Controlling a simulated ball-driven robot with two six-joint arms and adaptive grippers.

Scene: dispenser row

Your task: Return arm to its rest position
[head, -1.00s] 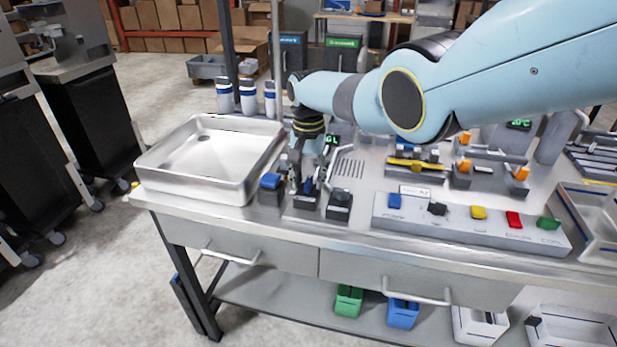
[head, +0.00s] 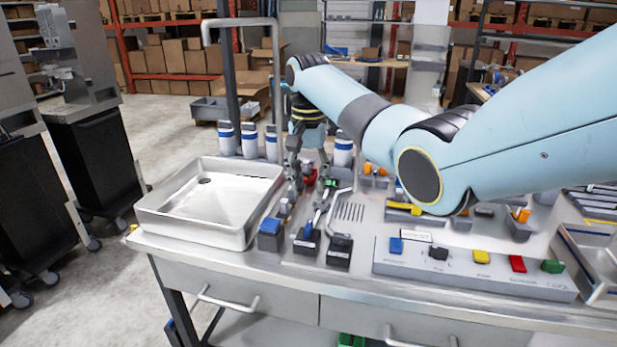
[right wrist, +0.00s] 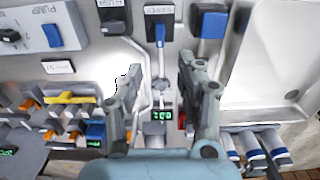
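My right arm comes in from the right in the head view. Its gripper (head: 308,190) hangs over the bench, behind the row of small dark switch blocks and to the right of the sink. In the right wrist view the two fingers (right wrist: 160,78) are spread apart with nothing held between them. A dark block with a blue lever (head: 308,231) stands in front of the gripper; in the right wrist view the blue lever (right wrist: 160,35) shows beyond the fingertips, clear of them. My left gripper is not in view.
A steel sink tray (head: 240,237) lies left of the gripper. White and blue bottles (head: 249,140) stand behind it. A panel with several coloured switches (head: 470,272) lies at the front right. Another blue-topped block (head: 270,232) stands beside the sink.

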